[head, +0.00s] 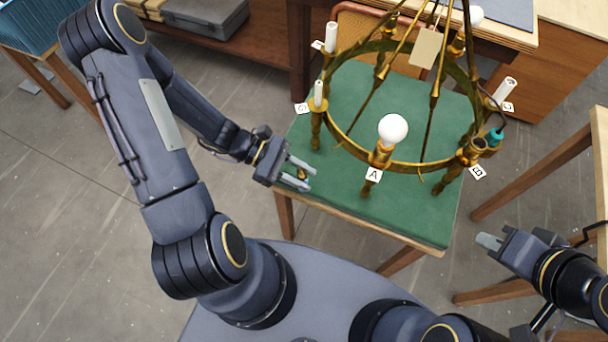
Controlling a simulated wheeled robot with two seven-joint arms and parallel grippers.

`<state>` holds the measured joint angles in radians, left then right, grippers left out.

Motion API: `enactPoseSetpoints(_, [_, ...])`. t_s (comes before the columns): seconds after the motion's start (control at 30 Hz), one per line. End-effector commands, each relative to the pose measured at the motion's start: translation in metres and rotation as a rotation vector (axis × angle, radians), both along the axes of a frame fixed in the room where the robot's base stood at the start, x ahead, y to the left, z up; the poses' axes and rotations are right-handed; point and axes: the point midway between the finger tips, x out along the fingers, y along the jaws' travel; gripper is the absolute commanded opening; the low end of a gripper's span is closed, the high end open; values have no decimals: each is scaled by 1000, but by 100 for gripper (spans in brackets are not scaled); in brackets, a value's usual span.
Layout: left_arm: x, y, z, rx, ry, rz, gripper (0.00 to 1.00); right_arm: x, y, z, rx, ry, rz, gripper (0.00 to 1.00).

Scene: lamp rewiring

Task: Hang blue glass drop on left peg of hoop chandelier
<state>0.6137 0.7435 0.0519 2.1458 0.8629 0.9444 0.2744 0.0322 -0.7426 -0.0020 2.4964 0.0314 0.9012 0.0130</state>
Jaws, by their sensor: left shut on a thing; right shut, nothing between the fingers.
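The brass hoop chandelier (420,166) hangs or stands over the green-topped table. It carries white candle sleeves, a white globe bulb (393,130) near the front and lettered tags, with A at the front and B at the right. Short brass stubs point down from the hoop; I cannot tell which is the left peg. My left gripper (300,173) is left of the hoop, low over the table's left edge, shut on a small amber-brown thing (302,174). I cannot make out any blue glass drop. My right gripper (486,241) is shut and empty, right of the table.
The green tabletop (410,215) is clear at the front. A teal piece (494,137) with a dark wire is at the hoop's right side. A tan card tag (426,46) hangs among the chandelier's rods. A wooden bench stands behind, and a wooden-legged table at the right.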

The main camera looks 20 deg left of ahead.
Motion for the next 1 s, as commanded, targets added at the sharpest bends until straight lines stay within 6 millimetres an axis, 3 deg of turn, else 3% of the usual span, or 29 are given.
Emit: enactPoseSetpoints(1.0, [66,-35,-3,-1,-1,2,8,0,0,-4,0,0,0,0])
